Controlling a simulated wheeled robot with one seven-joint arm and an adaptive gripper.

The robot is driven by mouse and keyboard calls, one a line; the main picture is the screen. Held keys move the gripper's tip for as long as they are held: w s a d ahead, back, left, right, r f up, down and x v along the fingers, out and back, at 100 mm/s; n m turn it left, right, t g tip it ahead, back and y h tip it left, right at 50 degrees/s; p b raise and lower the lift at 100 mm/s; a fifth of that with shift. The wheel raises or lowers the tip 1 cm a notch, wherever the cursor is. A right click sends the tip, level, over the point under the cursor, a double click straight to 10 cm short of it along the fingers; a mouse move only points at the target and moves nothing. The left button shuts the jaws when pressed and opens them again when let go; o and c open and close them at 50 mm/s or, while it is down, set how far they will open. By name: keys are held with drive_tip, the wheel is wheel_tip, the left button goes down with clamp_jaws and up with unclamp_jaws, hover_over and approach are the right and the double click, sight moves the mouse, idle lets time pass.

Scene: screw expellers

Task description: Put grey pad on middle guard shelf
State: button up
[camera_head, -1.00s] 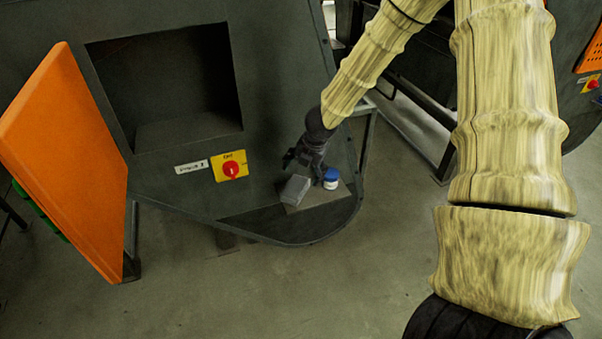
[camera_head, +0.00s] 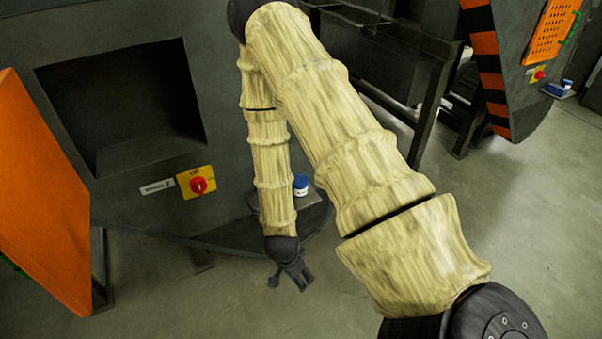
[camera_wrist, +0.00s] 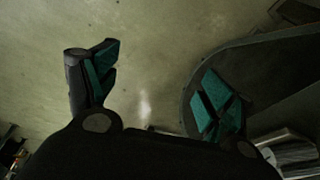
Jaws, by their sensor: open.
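My gripper (camera_head: 289,281) hangs open and empty above the floor, in front of the near machine's curved lower edge. In the wrist view its green-padded fingers (camera_wrist: 158,80) are spread, with only floor between them. The grey pad cannot be made out in the head view; my arm covers part of the shelf. A shelf (camera_head: 311,196) at the near machine's lower corner shows beside my forearm, with a blue and white jar on it. A light grey ridged thing (camera_wrist: 286,150) at the lower right of the wrist view is too unclear to name.
The blue and white jar (camera_head: 300,186) stands close to my forearm. An orange panel (camera_head: 40,200) stands at the left, beside a dark opening (camera_head: 125,105) and a red switch (camera_head: 198,185). Another machine (camera_head: 500,70) stands at the right. The floor in front is clear.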

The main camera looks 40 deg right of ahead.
drive_tip(key=s+a+f+n+y, duration=0.1)
drive_tip(key=s+a+f+n, duration=0.2)
drive_tip(key=s+a+n, duration=0.2)
drive_tip(key=s+a+f+n+g+y, duration=0.1)
drive_tip(key=s+a+f+n, duration=0.2)
drive_tip(key=s+a+n, duration=0.3)
drive_tip(key=s+n, duration=0.5)
drive_tip(key=n, duration=0.1)
drive_tip(key=shift+a+n+y, duration=0.15)
drive_tip(key=shift+n+y, duration=0.15)
